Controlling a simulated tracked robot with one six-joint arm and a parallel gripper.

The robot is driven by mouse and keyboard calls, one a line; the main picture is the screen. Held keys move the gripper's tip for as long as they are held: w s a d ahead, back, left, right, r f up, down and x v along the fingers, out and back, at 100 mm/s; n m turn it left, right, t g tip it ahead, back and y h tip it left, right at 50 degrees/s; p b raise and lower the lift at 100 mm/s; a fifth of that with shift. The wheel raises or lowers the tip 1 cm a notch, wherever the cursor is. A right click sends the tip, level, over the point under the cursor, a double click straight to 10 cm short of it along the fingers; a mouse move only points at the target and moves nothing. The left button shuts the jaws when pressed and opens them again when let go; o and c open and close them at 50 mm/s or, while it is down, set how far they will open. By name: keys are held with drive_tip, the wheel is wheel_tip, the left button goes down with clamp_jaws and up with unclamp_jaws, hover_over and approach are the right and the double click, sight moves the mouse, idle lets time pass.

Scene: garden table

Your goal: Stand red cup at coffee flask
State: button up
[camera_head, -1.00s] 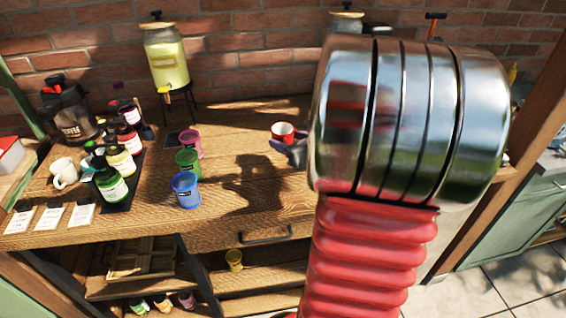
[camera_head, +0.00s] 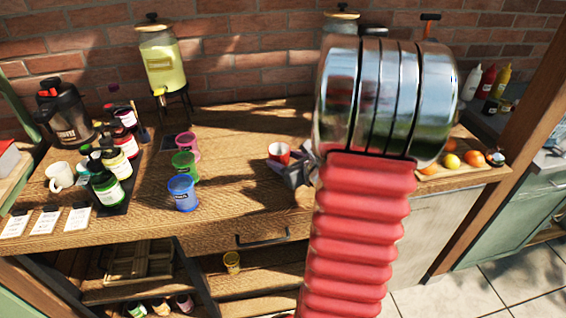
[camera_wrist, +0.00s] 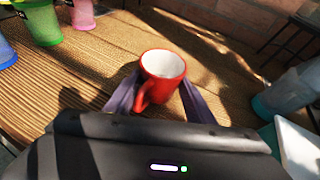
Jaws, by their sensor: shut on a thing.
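The red cup (camera_head: 279,153), white inside, is upright between the fingers of my gripper (camera_head: 290,167), over the middle of the wooden table. In the wrist view the red cup (camera_wrist: 163,68) stands with its handle toward the camera, and my gripper (camera_wrist: 160,100) has a purple finger on each side of it, shut on it. I cannot tell whether its base touches the table. The coffee flask (camera_head: 66,110), dark with a label and black lid, stands at the table's far left, well away from the cup. My arm hides part of the table's right side.
Blue (camera_head: 183,193), green (camera_head: 185,166) and pink (camera_head: 187,145) cups stand between gripper and flask. Syrup bottles on a dark tray (camera_head: 122,208) and a white mug (camera_head: 61,176) stand near the flask. A drink dispenser (camera_head: 162,60) is at the back. Wood before the red cup is clear.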

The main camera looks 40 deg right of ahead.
drive_tip(key=shift+f, duration=0.45)
drive_tip(key=shift+f, duration=0.1)
drive_tip(key=o, duration=1.2)
drive_tip(key=shift+c, duration=0.2)
